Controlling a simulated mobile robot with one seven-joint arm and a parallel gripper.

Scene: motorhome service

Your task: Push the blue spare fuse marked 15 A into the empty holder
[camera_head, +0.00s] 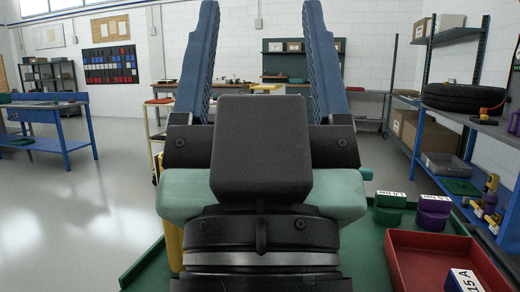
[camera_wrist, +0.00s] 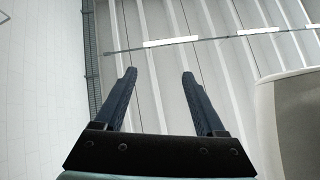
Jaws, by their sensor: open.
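My gripper (camera_head: 260,8) points upward in the head view, its two blue fingers wide apart with nothing between them. It also shows open and empty in the wrist view (camera_wrist: 160,76), against the ceiling. A blue block with a white label reading 15 A (camera_head: 464,281) lies in the red tray (camera_head: 398,268) at the lower right of the head view, partly cut off by the frame's edge. The gripper is apart from it, up and to the left. I cannot pick out an empty holder; my arm covers the middle of the view.
The red tray stands on a green surface (camera_head: 360,268). Behind it are a purple labelled piece (camera_head: 432,216) and a green labelled piece (camera_head: 389,215). A blue shelf rack with a tyre (camera_head: 464,98) stands at right, a blue workbench (camera_head: 45,105) at left. The floor at left is clear.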

